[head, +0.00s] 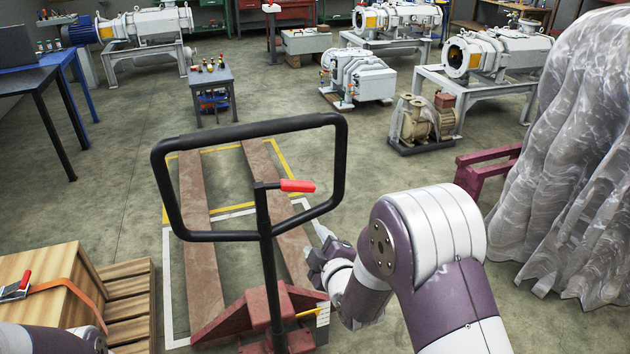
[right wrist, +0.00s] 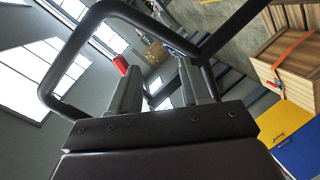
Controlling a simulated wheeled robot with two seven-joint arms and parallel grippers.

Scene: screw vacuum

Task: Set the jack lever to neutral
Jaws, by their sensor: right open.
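The pallet jack's black loop handle (head: 160,190) stands upright on its shaft in the middle of the head view. The jack lever (head: 297,186) is a short red grip on a black stem, inside the loop, pointing right. My right gripper (head: 318,243) is below and right of the lever, near the loop's lower right corner, and is apart from the lever. In the right wrist view my right gripper (right wrist: 160,68) has its fingers spread and empty. The red lever tip (right wrist: 120,65) shows beyond the left finger, partly hidden, with the loop around it. My left gripper is out of view.
The jack's red base (head: 255,308) and brown forks (head: 200,225) lie on the floor behind the handle. A wooden crate (head: 45,300) stands at the left. A plastic-draped object (head: 575,150) stands at the right. Pumps and benches fill the background.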

